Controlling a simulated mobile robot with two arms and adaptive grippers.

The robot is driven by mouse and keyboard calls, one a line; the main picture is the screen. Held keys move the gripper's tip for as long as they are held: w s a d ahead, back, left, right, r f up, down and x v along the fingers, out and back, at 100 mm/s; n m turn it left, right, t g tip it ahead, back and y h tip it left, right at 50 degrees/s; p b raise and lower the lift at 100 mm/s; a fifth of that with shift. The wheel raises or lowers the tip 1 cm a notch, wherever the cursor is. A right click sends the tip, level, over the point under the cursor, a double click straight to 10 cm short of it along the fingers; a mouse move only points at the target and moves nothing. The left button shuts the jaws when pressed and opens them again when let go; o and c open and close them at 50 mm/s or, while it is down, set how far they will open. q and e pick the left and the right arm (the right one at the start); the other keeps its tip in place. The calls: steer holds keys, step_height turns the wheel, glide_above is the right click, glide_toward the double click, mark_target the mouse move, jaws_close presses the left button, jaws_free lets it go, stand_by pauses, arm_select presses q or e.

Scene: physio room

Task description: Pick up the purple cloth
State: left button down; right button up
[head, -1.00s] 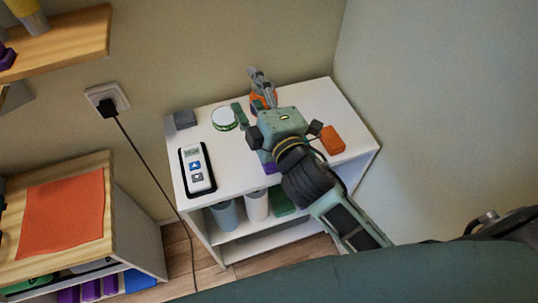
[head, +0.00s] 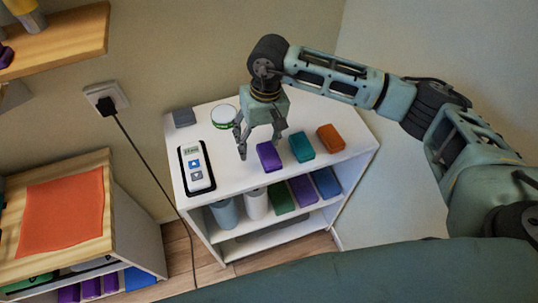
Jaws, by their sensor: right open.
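The purple cloth (head: 269,157), a small folded block, lies on the white shelf unit's top (head: 230,178) near its front edge. My right gripper (head: 260,147) points down over the top, just behind and to the left of the purple cloth. Its fingers are spread apart with nothing between them. One fingertip is left of the cloth and the other is near its back edge. I cannot tell the exact height of the fingertips. My left gripper is not in view.
A teal cloth (head: 302,147) and an orange cloth (head: 331,138) lie right of the purple one. A device on a black tray (head: 196,168), a round tin (head: 224,117) and a grey block (head: 183,117) are to the left. Lower shelves hold rolls and cloths.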

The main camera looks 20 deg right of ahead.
mark_target(269, 153)
steer(key=d, duration=0.1)
steer(key=w+d+h, duration=0.1)
steer(key=d, duration=0.1)
steer(key=shift+d, duration=0.3)
steer(key=shift+f+p, duration=0.6)
steer(key=shift+f, duration=0.25)
steer(key=f+p, duration=0.2)
steer(key=f, duration=0.1)
steer(key=f+p, duration=0.1)
steer(key=f, duration=0.1)
steer(key=shift+a, duration=0.3)
steer(key=shift+f, duration=0.3)
steer(key=c, duration=1.3)
steer(key=shift+o, duration=0.2)
steer(key=shift+r, duration=0.1)
